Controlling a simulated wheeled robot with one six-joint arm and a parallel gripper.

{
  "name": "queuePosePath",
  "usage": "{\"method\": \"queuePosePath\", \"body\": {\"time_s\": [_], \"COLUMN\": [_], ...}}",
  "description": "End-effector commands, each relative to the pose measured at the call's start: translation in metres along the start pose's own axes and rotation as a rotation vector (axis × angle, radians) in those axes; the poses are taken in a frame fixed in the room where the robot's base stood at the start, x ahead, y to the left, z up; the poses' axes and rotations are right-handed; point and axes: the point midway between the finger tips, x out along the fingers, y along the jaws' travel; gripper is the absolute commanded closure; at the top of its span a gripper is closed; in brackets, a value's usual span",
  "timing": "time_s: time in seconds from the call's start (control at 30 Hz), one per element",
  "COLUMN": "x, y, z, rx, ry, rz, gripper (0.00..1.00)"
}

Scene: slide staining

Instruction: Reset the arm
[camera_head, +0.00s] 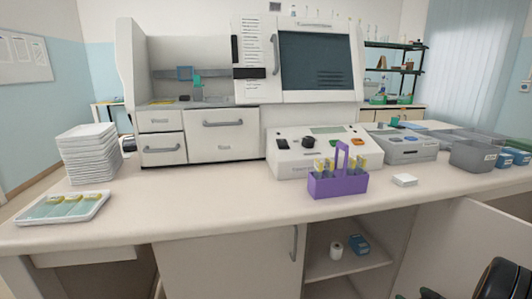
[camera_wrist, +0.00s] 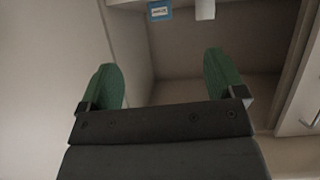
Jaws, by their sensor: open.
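My gripper (camera_wrist: 160,82) shows in the wrist view with its two green fingers wide apart. It is open, and nothing is between the fingers. It faces the shelf space of the cabinet (camera_wrist: 205,58) below the bench.
The bench (camera_head: 230,215) carries a purple rack (camera_head: 338,187) with slides, a white tray (camera_head: 62,207) of slides, stacked trays (camera_head: 90,155), a control box (camera_head: 300,155) and grey bins (camera_head: 472,155). A cabinet door (camera_head: 490,235) stands at the right. A white bottle (camera_head: 336,250) and blue box (camera_head: 359,244) sit inside.

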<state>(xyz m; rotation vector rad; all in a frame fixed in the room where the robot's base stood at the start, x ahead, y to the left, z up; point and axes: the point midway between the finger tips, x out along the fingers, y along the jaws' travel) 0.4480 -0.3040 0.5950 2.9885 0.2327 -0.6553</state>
Motion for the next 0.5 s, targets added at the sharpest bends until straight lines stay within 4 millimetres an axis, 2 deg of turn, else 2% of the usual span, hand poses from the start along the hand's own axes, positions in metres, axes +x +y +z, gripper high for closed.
{"method": "queuePosePath", "body": {"time_s": [0.27,0.4,0.5], "x": [-0.003,-0.015,-0.031], "y": [0.017,0.029,0.036], "z": [0.032,0.054,0.059], "rx": [0.011,0.045,0.071], "ry": [-0.163,-0.292,-0.397], "rz": [0.135,0.241,0.327], "gripper": [0.11,0.11,0.11]}}
